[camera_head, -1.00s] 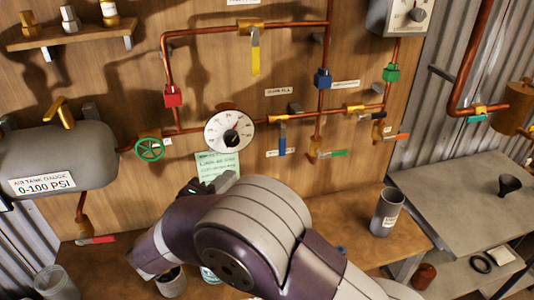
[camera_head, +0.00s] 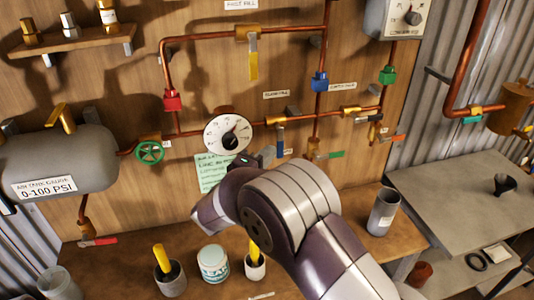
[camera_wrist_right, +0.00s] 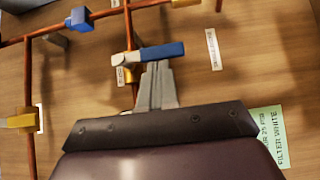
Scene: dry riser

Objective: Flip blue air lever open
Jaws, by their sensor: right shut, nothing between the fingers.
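The blue lever (camera_head: 281,138) hangs down from a brass valve on the copper pipe, right of the round white gauge (camera_head: 228,134). In the right wrist view the blue lever (camera_wrist_right: 164,51) lies across the picture, just beyond my fingertips. My right gripper (camera_wrist_right: 156,72) is shut and empty, with its tips at or very close to the lever's side; I cannot tell whether they touch. In the head view my right gripper (camera_head: 267,157) shows small beside the lever's lower end, partly hidden by my forearm. My left gripper is not in view.
A yellow lever (camera_head: 253,60) hangs above, and a green lever (camera_head: 330,155) sits to the right. A green note (camera_head: 211,172) is on the panel. Cups with yellow handles (camera_head: 168,280) and a grey cylinder (camera_head: 383,212) stand on the bench below.

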